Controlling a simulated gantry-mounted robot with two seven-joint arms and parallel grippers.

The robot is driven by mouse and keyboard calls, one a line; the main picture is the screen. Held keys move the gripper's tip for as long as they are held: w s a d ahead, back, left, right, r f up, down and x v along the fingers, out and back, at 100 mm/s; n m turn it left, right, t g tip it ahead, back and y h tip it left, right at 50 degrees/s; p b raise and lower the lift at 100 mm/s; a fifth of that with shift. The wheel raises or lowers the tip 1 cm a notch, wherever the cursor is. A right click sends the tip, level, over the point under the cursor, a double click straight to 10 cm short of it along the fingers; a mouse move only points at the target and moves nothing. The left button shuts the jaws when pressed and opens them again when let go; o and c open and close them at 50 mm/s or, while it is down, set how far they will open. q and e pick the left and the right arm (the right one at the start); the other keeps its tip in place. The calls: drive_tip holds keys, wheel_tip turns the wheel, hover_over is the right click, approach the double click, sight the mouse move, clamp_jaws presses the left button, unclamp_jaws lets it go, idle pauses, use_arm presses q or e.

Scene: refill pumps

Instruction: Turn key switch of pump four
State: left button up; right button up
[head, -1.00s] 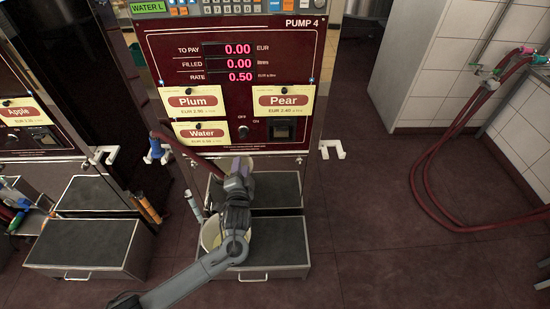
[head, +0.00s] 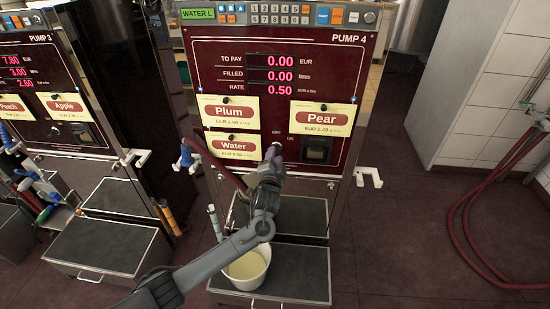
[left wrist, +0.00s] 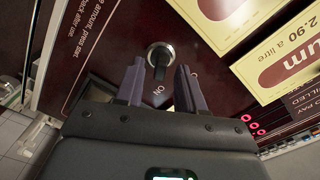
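Pump four (head: 340,95) stands in the middle of the head view, its display reading 0.00, 0.00 and 0.50. Its key switch sits low on the dark red panel, between the Water card and a dark slot, mostly covered by my gripper in the head view. In the left wrist view the key switch (left wrist: 158,58) is a black knob in a silver ring, with "ON" printed beside it. My left gripper (head: 273,158) is right in front of it. In the left wrist view its two fingers (left wrist: 159,73) are apart, with the knob in line with the gap. My right gripper is not in view.
A white bucket (head: 246,270) with pale yellow contents stands on the grey step (head: 300,275) below my left arm. A blue nozzle (head: 186,157) with a dark red hose hangs left of the panel. Pump three (head: 65,80) stands at left.

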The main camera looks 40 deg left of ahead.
use_arm(q)
drive_tip(key=shift+x, duration=0.8)
drive_tip(key=shift+s, duration=0.1)
clamp_jaws()
